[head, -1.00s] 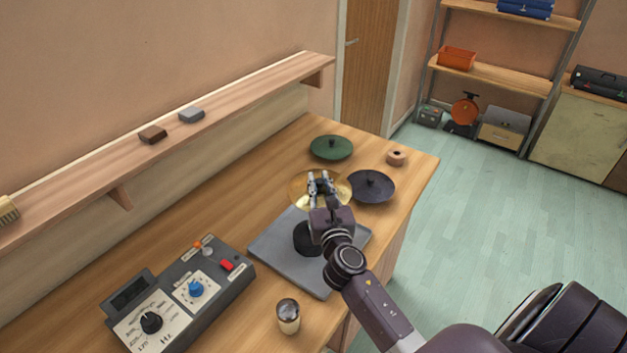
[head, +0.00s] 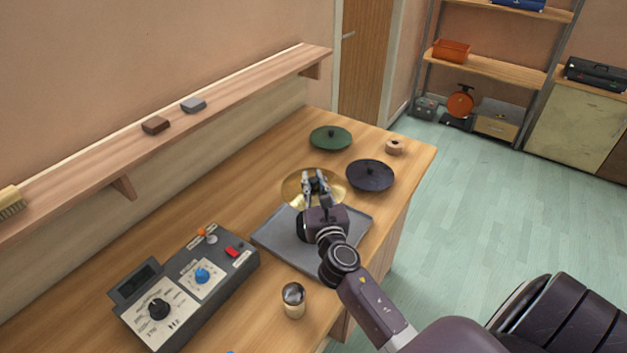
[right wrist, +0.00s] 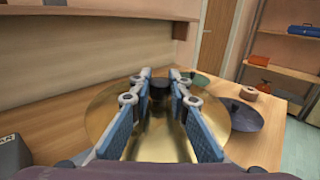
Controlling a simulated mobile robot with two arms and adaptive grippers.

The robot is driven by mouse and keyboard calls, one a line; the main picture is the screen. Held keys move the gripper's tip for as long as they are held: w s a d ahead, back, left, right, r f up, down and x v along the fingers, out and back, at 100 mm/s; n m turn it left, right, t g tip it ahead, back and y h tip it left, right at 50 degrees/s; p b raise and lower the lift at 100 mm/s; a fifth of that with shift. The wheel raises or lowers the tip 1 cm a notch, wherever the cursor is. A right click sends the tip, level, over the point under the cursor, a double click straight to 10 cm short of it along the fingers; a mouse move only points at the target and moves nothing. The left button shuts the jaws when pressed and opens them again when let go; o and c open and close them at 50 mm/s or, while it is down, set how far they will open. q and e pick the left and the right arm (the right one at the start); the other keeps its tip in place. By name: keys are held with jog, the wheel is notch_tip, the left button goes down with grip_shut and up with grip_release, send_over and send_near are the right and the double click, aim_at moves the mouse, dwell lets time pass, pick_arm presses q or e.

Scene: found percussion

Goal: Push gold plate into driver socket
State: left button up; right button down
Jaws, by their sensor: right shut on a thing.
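The round gold plate (head: 292,192) is over the far edge of the grey tray (head: 283,243). My right gripper (head: 316,178) is shut on the dark knob (right wrist: 160,84) at the plate's middle, and the plate spreads out around the fingers. In the right wrist view the gold plate (right wrist: 105,112) shows on both sides of the fingers. A dark round body (head: 302,225), seemingly the driver, stands on the tray, mostly hidden behind my right wrist. Its socket is hidden, and I cannot tell whether the plate touches it. My left gripper is not in view.
A green plate (head: 331,138), a dark plate (head: 370,176) and a wooden ring (head: 395,147) lie beyond the gold plate. A control box (head: 187,287) stands at the left, a small shaker (head: 293,300) in front of the tray. A wall shelf (head: 220,107) runs behind the table.

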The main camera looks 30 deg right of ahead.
aim_at(313, 194)
jog(key=shift+f+b, duration=2)
jog(key=shift+f, duration=0.5)
jog(key=shift+p, duration=0.3)
jog(key=shift+f+b, duration=1.45)
jog(key=shift+f, duration=0.2)
jog(key=c, duration=1.7)
grip_release()
jog(key=shift+c, duration=0.2)
jog(key=shift+s, duration=0.1)
jog(key=v, duration=1.2)
jog(key=shift+f, duration=0.1)
